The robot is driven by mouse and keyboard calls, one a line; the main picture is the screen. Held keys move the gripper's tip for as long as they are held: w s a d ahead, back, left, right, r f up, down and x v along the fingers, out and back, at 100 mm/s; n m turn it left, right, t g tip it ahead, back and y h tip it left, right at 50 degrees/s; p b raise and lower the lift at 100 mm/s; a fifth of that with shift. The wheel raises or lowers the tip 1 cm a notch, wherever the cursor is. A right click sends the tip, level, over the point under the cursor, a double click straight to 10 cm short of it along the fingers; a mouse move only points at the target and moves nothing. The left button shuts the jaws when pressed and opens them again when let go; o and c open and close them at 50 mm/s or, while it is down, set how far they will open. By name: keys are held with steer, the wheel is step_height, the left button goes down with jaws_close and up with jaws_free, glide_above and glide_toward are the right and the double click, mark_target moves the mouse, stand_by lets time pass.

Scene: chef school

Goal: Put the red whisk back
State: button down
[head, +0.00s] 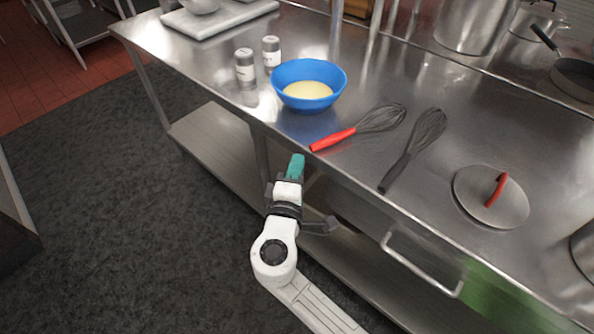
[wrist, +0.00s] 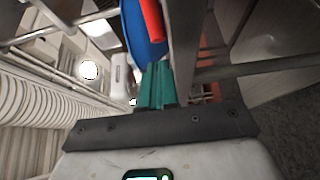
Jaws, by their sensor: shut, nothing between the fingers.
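The red whisk (head: 335,139) lies on the steel table, its red handle toward the front edge and its wire head pointing back right. Part of its red handle shows at the top of the wrist view (wrist: 153,19). My gripper (head: 297,160) is in front of the table's edge, just left of and apart from the handle's end. Its teal fingers are shut and empty, and they also show in the wrist view (wrist: 158,82).
A blue bowl (head: 287,72) with pale yellow contents stands behind the whisk. A black whisk (head: 396,171) and a lid with a red handle (head: 478,203) lie to the right. Two shakers (head: 245,67) stand left of the bowl. The steel table's front edge is near my arm.

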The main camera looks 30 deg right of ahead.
steer(key=b+v, duration=0.1)
steer(key=v, duration=0.9)
steer(key=shift+a, duration=0.2)
